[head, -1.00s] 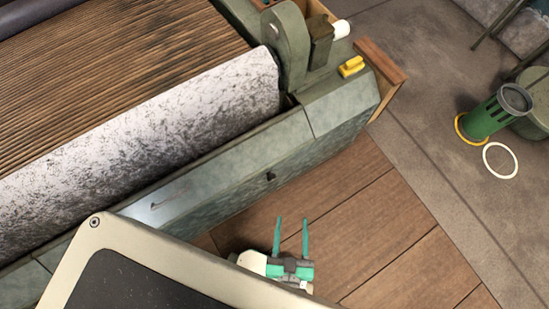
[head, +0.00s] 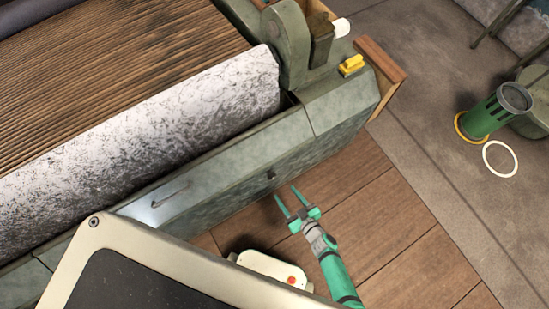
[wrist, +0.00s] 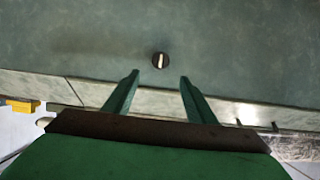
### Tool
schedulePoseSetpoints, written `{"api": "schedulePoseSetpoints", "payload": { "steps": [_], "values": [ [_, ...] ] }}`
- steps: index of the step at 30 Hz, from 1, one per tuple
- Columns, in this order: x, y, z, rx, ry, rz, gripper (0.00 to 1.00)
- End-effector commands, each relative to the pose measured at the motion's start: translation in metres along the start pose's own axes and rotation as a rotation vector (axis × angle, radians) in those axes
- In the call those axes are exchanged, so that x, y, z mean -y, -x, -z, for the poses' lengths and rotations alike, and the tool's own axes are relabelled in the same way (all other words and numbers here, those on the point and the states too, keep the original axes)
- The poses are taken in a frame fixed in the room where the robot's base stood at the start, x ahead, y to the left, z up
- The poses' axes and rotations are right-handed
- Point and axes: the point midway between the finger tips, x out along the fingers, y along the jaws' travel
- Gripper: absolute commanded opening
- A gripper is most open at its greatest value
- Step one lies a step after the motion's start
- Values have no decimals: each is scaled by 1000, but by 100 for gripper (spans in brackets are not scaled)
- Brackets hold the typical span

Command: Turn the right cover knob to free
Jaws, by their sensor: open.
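The cover knob (head: 271,175) is a small dark knob on the front face of the grey-green cover panel (head: 225,200). In the wrist view the knob (wrist: 160,60) is round and black with a pale upright bar across it. It lies ahead of my gripper and lines up with the gap between the fingers. My gripper (head: 286,198) has two green fingers, open and empty, pointing at the panel just short of the knob. In the wrist view my gripper (wrist: 158,85) shows its fingers spread, with the knob beyond their tips and not touched.
A white-grey speckled roller (head: 150,130) lies behind the panel beside a ribbed brown surface (head: 110,60). A yellow block (head: 351,65) sits on the machine's right end. A green cylinder (head: 490,115) and white ring (head: 500,158) are on the floor at right.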

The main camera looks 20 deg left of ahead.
Motion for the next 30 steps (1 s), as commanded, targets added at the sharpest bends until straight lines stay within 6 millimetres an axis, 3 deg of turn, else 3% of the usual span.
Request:
{"api": "schedulePoseSetpoints", "payload": {
  "steps": [5, 19, 30],
  "values": [
    [0, -16, 0, 0, -1, 6, 51],
    [1, -92, 0, 1, -1, 5, 51],
    [0, -109, -1, 2, 0, 3, 51]
  ]
}}
